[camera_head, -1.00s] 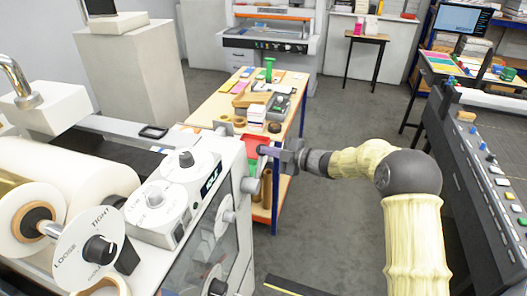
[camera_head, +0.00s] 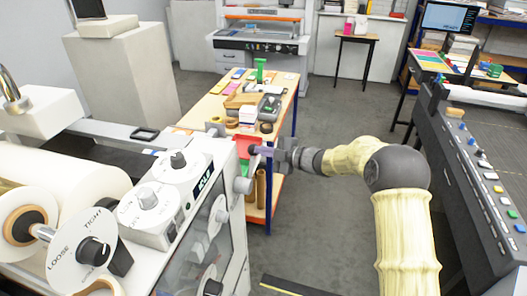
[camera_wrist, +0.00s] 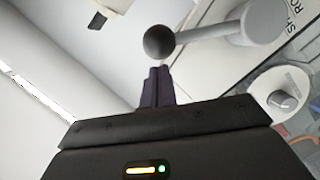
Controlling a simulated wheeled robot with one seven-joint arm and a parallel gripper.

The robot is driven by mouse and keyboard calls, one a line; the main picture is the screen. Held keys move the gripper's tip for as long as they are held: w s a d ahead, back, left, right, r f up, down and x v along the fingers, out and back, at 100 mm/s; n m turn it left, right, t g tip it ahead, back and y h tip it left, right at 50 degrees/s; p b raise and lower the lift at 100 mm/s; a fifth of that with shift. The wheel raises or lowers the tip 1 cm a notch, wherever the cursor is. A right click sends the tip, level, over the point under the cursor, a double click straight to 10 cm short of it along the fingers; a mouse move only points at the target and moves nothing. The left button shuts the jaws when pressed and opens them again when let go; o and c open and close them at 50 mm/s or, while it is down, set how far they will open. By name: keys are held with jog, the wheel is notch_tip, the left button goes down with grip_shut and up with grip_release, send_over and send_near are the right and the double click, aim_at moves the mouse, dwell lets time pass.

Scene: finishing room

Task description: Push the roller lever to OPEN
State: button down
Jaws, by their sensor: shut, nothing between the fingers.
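The roller lever is a grey arm with a dark ball knob (camera_wrist: 158,42) at its end. In the wrist view its shaft (camera_wrist: 205,30) runs right to a round grey hub on the white machine. In the head view the lever's hub (camera_head: 243,186) is on the machine's right end, and the knob is hard to make out near the fingers. My gripper (camera_head: 258,150) is shut and empty, reaching in from the right at the top of the lever. In the wrist view the closed fingertips (camera_wrist: 160,70) are just below the knob; I cannot tell whether they touch it.
The white machine (camera_head: 205,215) carries dials, a LOOSE/TIGHT disc (camera_head: 88,245) and a large roll (camera_head: 65,185). Red and green patches show beside the lever. A worktable (camera_head: 215,100) with small items stands behind. A dark console (camera_head: 480,175) is at the right.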

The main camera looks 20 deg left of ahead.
jog(key=r+b+v, duration=0.1)
jog(key=b+v, duration=0.3)
jog(key=v, duration=0.8)
jog(key=shift+s+d, duration=0.2)
jog(key=shift+s, duration=0.1)
jog(key=shift+d+r, duration=0.1)
jog(key=shift+r, duration=0.05)
jog(key=w+d+m+t+h, duration=0.45)
jog(key=d+m+t, duration=0.35)
jog(key=d+m, duration=0.2)
jog(key=s+d+f+m+h, duration=0.2)
jog(key=s+d+m+h, duration=0.15)
jog(key=d, duration=0.25)
jog(key=s+d+f+m+h, duration=0.2)
jog(key=d+m+h, duration=0.2)
jog(key=d, duration=0.2)
jog(key=s+d+f+m+g+h, duration=0.1)
jog(key=s+d+f+m+g, duration=0.1)
jog(key=s, duration=0.6)
jog(key=s+d+f+m+g+h, duration=0.1)
jog(key=s+d+f+m+g, duration=0.2)
jog(key=s, duration=0.5)
jog(key=s+d+f+m+g+h, duration=0.2)
jog(key=s+d+m, duration=0.2)
jog(key=s+m, duration=0.2)
jog(key=shift+s+d+f, duration=0.25)
jog(key=shift+s+d, duration=0.15)
jog(key=shift+s, duration=0.55)
